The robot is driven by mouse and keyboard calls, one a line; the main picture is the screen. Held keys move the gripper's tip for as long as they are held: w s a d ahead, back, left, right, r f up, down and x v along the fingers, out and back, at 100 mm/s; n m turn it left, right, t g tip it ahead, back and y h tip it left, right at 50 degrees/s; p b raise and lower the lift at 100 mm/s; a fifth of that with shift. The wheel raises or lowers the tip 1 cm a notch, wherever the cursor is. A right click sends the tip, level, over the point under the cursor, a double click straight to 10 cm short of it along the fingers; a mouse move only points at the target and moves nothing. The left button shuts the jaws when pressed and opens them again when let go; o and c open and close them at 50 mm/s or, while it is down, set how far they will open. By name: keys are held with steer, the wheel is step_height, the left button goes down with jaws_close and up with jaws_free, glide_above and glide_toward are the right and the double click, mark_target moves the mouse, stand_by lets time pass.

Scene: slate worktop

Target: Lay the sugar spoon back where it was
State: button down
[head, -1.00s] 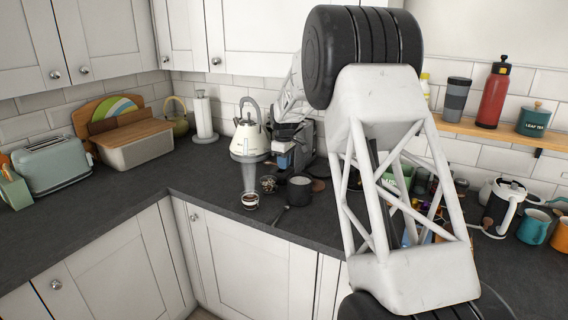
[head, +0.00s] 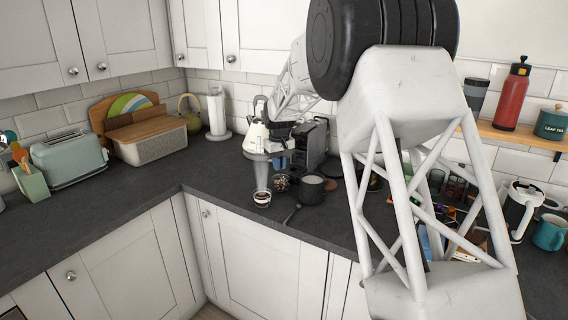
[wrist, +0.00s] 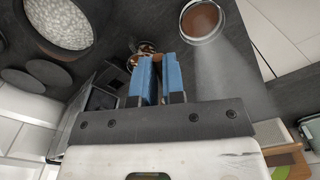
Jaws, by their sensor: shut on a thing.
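My gripper (head: 277,163) has blue fingers that point down above the back of the worktop, in front of the kettle. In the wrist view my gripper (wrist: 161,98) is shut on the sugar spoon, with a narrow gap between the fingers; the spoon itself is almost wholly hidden. A dark pot (head: 311,191) of white grains stands to the right of the gripper; in the wrist view the pot (wrist: 88,43) is at top left. A dark spoon-shaped piece (head: 292,214) lies on the worktop in front of it; I cannot tell what it is.
A glass cup of brown drink (head: 262,199) steams near the front edge; it also shows in the wrist view (wrist: 201,20). A small jar (head: 281,183) stands between cup and pot. The kettle (head: 254,139) and a dark machine (head: 311,143) are behind.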

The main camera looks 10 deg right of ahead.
steer(key=s+a, duration=0.1)
steer(key=s, duration=0.1)
steer(key=n, duration=0.6)
glide_above(319, 227)
step_height(319, 227, down, 5)
steer(key=shift+d+r, duration=0.1)
steer(key=shift+d, duration=0.05)
steer(key=shift+f, duration=4.4)
steer(key=c, duration=1.1)
jaws_free()
